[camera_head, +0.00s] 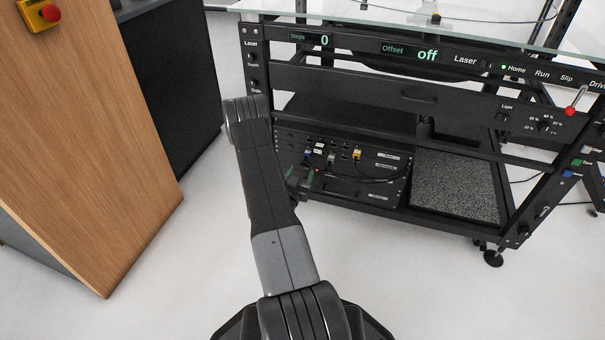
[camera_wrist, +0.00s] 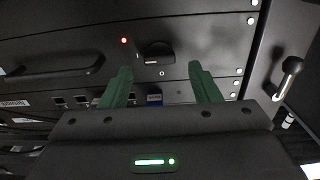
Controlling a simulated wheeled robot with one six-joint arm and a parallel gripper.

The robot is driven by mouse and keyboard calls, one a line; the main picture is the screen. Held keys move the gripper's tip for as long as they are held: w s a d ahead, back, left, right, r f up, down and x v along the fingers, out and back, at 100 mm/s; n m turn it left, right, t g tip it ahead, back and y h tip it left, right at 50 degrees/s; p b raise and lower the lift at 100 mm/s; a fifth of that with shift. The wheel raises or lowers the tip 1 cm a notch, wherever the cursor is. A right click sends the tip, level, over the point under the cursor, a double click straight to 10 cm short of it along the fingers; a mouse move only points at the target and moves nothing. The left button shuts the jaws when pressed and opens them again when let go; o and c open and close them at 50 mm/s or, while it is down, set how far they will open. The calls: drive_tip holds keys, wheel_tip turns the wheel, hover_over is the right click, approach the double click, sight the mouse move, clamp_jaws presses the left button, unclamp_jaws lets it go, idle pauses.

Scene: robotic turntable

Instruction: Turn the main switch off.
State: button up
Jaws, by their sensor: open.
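My gripper (camera_wrist: 160,68) is open and empty, its two green fingers spread before a dark panel in the wrist view. A black rotary knob (camera_wrist: 155,54) on that panel shows between and beyond the fingertips, apart from them. A lit red lamp (camera_wrist: 123,40) is left of the knob. No label naming the main switch is readable, so I cannot tell for certain that this knob is it. In the head view my gripper (camera_head: 303,178) is low at the front of the rack unit (camera_head: 375,185), partly hidden by my arm; the knob cannot be made out there.
A bar handle (camera_wrist: 65,65) is left of the knob, and a blue plug (camera_wrist: 154,98) is below it. The turntable's black frame (camera_head: 478,165) surrounds the unit, with a crossbar above. A wooden cabinet (camera_head: 95,150) stands left. The floor (camera_head: 430,290) in front is clear.

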sight(305, 166)
drive_tip(key=shift+x, duration=1.25)
drive_tip(key=c, duration=1)
